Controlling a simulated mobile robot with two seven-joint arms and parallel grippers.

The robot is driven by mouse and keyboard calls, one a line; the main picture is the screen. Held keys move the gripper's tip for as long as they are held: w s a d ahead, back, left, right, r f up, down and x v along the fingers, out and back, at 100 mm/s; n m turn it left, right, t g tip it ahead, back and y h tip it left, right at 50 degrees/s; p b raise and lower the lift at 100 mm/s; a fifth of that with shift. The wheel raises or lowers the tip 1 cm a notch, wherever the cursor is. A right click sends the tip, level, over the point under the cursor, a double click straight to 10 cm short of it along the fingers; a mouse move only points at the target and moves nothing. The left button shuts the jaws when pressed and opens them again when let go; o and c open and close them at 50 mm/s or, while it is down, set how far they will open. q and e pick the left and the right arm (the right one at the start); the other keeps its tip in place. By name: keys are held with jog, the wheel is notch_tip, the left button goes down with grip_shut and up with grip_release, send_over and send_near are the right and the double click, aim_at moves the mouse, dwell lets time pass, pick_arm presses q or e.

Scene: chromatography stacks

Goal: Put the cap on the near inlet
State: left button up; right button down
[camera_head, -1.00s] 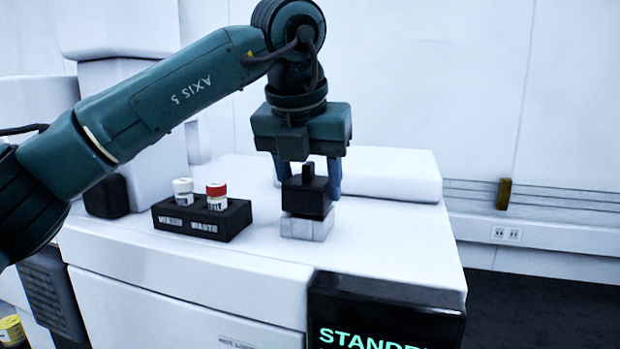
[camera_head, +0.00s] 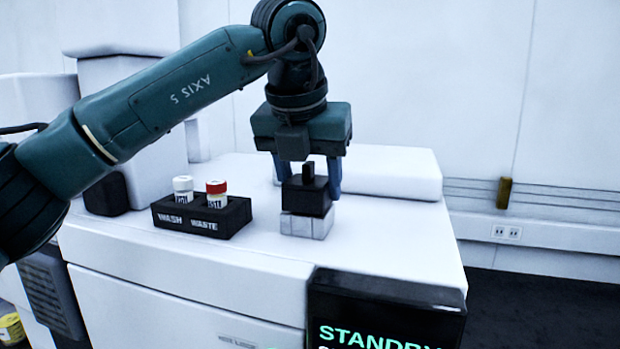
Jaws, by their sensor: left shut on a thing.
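My left gripper (camera_head: 307,185) points straight down over the white instrument top. Its two blue fingers are shut on the black cap (camera_head: 306,197), a block with a small upright tab on top. The cap sits on, or just at, the near inlet (camera_head: 306,225), a low pale grey block. I see no clear gap between the cap and the inlet. The far finger is partly hidden behind the cap and the gripper body. My right gripper is not in view.
A black rack (camera_head: 236,215) marked WASH and WASTE stands to the left, holding a white-capped vial (camera_head: 183,190) and a red-capped vial (camera_head: 216,194). A raised white panel (camera_head: 395,175) lies behind. A STANDBY screen (camera_head: 385,315) is at the front. The top is clear at right.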

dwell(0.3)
pick_arm(q)
jog(key=o, duration=1.6)
jog(key=shift+c, duration=0.2)
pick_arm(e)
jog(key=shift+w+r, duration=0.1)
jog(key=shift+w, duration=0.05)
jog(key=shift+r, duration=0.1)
